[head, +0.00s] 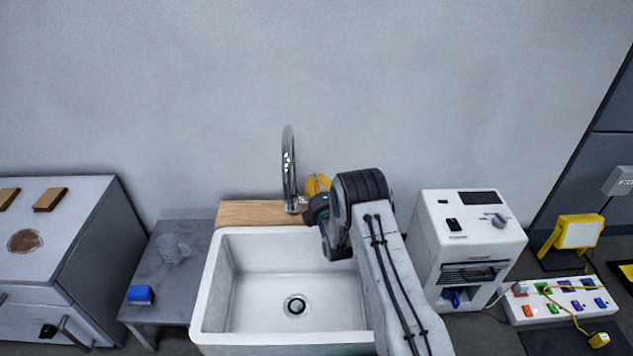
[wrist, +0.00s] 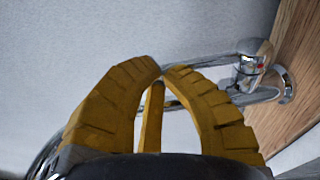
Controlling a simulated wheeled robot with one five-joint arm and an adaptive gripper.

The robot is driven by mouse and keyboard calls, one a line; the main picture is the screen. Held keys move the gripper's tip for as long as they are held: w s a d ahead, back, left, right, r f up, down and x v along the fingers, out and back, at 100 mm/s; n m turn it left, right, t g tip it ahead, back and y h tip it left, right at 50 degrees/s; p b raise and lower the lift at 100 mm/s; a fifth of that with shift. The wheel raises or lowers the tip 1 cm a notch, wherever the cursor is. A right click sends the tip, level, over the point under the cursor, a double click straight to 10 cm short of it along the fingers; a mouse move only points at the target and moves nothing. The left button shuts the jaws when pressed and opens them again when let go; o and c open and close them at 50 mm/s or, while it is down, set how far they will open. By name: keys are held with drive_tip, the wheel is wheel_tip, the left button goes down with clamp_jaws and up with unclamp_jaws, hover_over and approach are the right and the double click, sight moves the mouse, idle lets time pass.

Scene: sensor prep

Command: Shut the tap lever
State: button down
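The chrome tap (head: 289,165) stands on the wooden ledge behind the sink, its spout arching up. In the head view my gripper (head: 317,185) is just right of the tap, partly hidden by my wrist.
The white sink (head: 215,290) is below. A grey table (head: 160,310) with a clear mug (head: 172,249) and blue block (head: 140,294) stands left. A white machine (head: 468,240) and a power strip (head: 560,308) are right. The wall is close behind the tap.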

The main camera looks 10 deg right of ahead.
drive_tip(key=shift+w+r+g+p, duration=0.25)
drive_tip(key=shift+w+g+p, duration=0.15)
drive_tip(key=shift+w+p, duration=0.05)
drive_tip(key=shift+w+d, duration=0.1)
drive_tip(key=shift+w, duration=0.15)
